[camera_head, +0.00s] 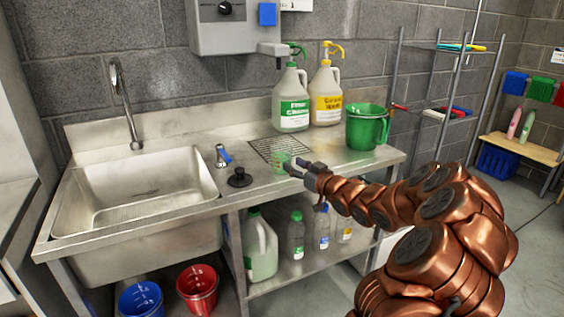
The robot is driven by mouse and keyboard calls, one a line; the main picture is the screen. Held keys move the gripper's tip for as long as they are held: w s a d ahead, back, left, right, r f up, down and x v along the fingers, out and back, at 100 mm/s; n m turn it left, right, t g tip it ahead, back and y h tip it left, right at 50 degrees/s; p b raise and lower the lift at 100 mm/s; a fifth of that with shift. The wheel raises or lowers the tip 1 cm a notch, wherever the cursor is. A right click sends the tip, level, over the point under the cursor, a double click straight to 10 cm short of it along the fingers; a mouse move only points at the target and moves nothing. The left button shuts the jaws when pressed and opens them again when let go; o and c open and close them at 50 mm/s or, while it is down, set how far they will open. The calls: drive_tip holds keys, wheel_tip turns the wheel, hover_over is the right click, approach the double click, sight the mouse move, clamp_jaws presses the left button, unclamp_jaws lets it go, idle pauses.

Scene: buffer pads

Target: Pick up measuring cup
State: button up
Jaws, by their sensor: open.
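A small clear cup with green markings, which looks like the measuring cup (280,160), stands on the steel counter (240,203) in front of the drain grid. My gripper (296,166) is open and reaches in from the right, with its fingertips close to the cup's right side. I cannot tell whether they touch it or sit around it. A larger green jug (367,129) stands farther right on the counter, behind my arm.
White jugs with a green label (291,106) and a yellow label (326,98) stand behind the drain grid (276,148). A black stopper (240,180) and a blue-handled valve (222,157) lie left of the cup, beside the sink (137,190). Bottles stand on the shelf below.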

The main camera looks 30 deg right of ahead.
drive_tip(key=shift+w+a, duration=0.15)
drive_tip(key=shift+w, duration=1)
clamp_jaws()
